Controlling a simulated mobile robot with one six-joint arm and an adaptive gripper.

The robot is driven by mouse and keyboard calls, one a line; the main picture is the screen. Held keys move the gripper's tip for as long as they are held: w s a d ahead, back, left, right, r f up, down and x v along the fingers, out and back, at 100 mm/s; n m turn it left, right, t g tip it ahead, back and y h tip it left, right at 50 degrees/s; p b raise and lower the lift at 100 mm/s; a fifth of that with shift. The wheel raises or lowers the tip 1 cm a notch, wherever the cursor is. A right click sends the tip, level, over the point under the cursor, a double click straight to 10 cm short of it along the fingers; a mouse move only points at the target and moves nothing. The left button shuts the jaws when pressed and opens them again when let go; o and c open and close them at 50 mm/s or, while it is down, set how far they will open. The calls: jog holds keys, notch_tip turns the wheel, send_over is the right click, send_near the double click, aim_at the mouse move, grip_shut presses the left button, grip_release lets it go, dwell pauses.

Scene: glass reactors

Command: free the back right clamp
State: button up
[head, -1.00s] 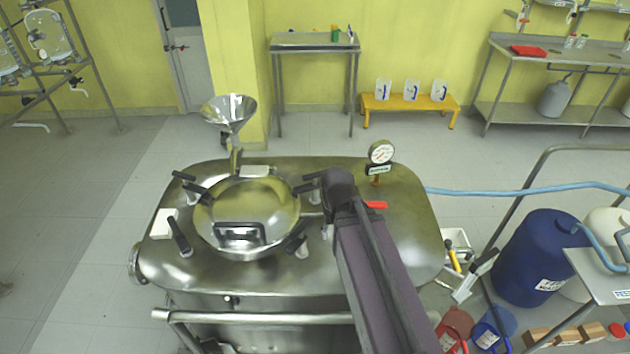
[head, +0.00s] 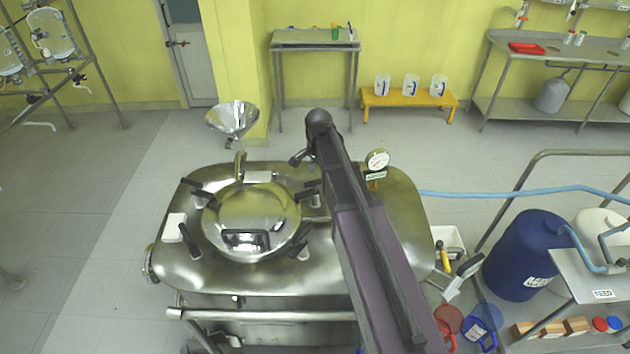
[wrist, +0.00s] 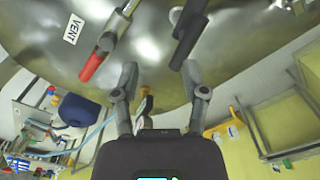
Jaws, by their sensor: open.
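The back right clamp (head: 309,190) has a black handle. It sits at the back right rim of the round steel lid (head: 250,205) on the vessel. In the wrist view a black clamp handle (wrist: 187,38), apparently this one, points toward my right finger, with a gap between them. My gripper (wrist: 162,88) is open and empty, its two grey fingers apart near the vessel's edge. In the head view part of my gripper (head: 299,158) shows just behind the clamp, partly hidden by my arm.
Other black clamps stand at the back left (head: 199,189), front left (head: 189,240) and front right (head: 296,245). A red valve handle (wrist: 92,66) by the VENT label lies close to my left finger. A pressure gauge (head: 377,161) and a funnel (head: 233,119) rise from the vessel top.

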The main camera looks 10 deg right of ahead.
aim_at(315, 183)
jog(key=w+m, duration=0.1)
jog(key=w+r+m+p, duration=0.1)
jog(key=w, duration=0.1)
jog(key=w+r, duration=0.1)
jog(key=shift+w+r+m, duration=0.1)
jog(key=shift+w+m, duration=0.1)
jog(key=shift+m, duration=0.2)
notch_tip(315, 183, down, 14)
jog(key=b, duration=1.3)
jog(key=shift+r, duration=0.1)
dwell(0.5)
